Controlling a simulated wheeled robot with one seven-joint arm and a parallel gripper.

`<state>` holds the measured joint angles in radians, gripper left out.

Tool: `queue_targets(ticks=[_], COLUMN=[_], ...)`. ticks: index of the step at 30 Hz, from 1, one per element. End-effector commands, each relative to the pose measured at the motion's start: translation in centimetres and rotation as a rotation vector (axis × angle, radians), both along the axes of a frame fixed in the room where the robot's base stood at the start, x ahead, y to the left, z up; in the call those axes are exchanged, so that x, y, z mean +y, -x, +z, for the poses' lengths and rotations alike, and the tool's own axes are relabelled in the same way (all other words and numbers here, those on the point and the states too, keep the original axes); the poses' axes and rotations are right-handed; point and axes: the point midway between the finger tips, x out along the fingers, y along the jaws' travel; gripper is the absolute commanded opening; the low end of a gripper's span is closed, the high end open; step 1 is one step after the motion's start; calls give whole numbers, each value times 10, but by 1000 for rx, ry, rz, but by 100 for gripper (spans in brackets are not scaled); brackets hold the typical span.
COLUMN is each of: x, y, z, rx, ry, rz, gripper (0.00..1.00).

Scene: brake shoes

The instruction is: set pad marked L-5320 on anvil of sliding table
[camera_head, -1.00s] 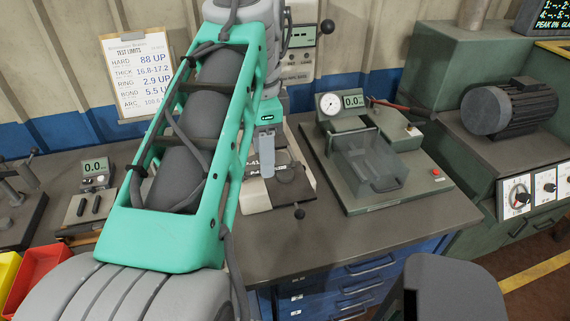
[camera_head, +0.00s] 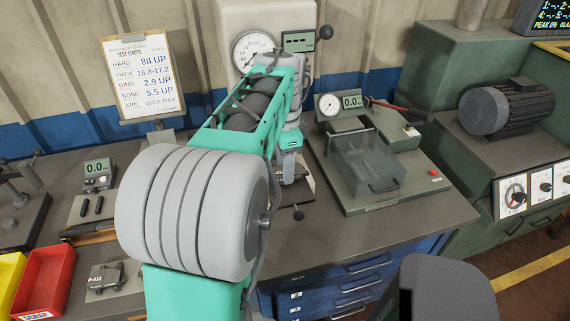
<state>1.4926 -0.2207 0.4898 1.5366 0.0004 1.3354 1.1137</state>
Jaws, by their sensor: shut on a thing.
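My gripper (camera_head: 288,172) points down at the middle of the bench, in front of the tall dial tester, partly hidden by my own arm. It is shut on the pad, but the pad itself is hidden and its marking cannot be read. The sliding table (camera_head: 306,187) of the dial tester shows only as a small strip beside and below the gripper, with a dark knob (camera_head: 298,214) at its front. The anvil is hidden behind my gripper and arm. I cannot tell whether the pad touches it.
A gauge with a clear guard (camera_head: 370,160) stands right of the gripper. The tester's dial (camera_head: 252,48) rises behind my arm. A grey block marked P-412 (camera_head: 106,277) lies at lower left, beside a red bin (camera_head: 44,280). The front right bench top is clear.

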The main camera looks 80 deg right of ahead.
Motion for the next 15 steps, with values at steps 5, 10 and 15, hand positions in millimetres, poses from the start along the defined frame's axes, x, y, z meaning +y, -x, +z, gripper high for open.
queue_targets(ticks=[5, 10, 15], x=[0, 0, 0], y=[0, 0, 0], z=[-4, -3, -3], rx=[-1, 0, 0], ry=[1, 0, 0], rz=[0, 0, 0], gripper=[0, 61, 69])
